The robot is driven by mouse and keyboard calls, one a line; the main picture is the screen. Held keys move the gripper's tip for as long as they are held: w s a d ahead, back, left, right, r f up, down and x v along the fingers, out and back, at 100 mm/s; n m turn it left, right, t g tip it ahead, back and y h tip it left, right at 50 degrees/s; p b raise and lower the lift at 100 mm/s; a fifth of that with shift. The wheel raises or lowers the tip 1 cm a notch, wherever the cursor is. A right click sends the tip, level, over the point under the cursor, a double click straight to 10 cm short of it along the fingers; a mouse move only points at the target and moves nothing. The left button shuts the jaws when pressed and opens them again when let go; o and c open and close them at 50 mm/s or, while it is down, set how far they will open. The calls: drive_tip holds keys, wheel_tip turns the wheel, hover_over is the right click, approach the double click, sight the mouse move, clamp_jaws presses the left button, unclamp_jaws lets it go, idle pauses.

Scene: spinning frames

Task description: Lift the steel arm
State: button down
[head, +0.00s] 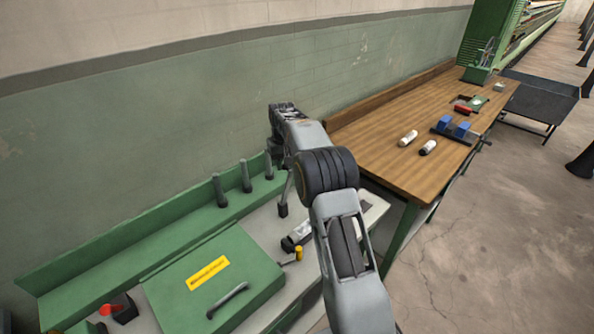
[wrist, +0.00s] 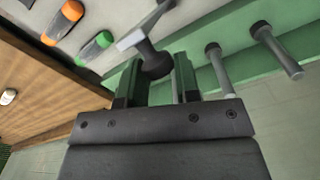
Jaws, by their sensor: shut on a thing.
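The steel arm (wrist: 146,24) is a pale metal bar with a dark rounded end, at the top middle of the wrist view. In the head view, a slim grey rod with a dark end, seemingly the steel arm (head: 287,190), stands just left of my forearm. My forearm hides the fingers there, and I cannot tell how the bar's far end is fixed.
Dark-tipped pegs (head: 246,176) stand along the green ledge at the wall. A green box (head: 213,280) with a yellow label sits front left on the bench. Orange-ended (wrist: 72,10) and green-ended (wrist: 104,39) tools lie near. A wooden table (head: 385,158) stands beyond.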

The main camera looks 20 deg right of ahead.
drive_tip(key=shift+w+a+f, duration=0.2)
drive_tip(key=shift+w+a, duration=0.25)
drive_tip(key=shift+w, duration=0.3)
drive_tip(key=shift+w+a+f, duration=0.15)
drive_tip(key=shift+w+a, duration=0.25)
drive_tip(key=shift+w, duration=0.3)
drive_tip(key=shift+w+a+f, duration=0.2)
drive_tip(key=shift+w+a, duration=0.25)
drive_tip(key=shift+w, duration=0.3)
drive_tip(key=c, duration=1.2)
unclamp_jaws()
drive_tip(key=shift+o, duration=1.3)
drive_tip(key=shift+w+a, duration=0.1)
drive_tip(key=shift+a, duration=0.1)
drive_tip(key=shift+o, duration=0.4)
drive_tip(key=shift+d+r, duration=0.15)
drive_tip(key=shift+d, duration=0.1)
drive_tip(key=s+r+b, duration=0.9)
drive_tip(key=s+r, duration=0.4)
drive_tip(key=s, duration=0.1)
drive_tip(key=shift+a, duration=0.35)
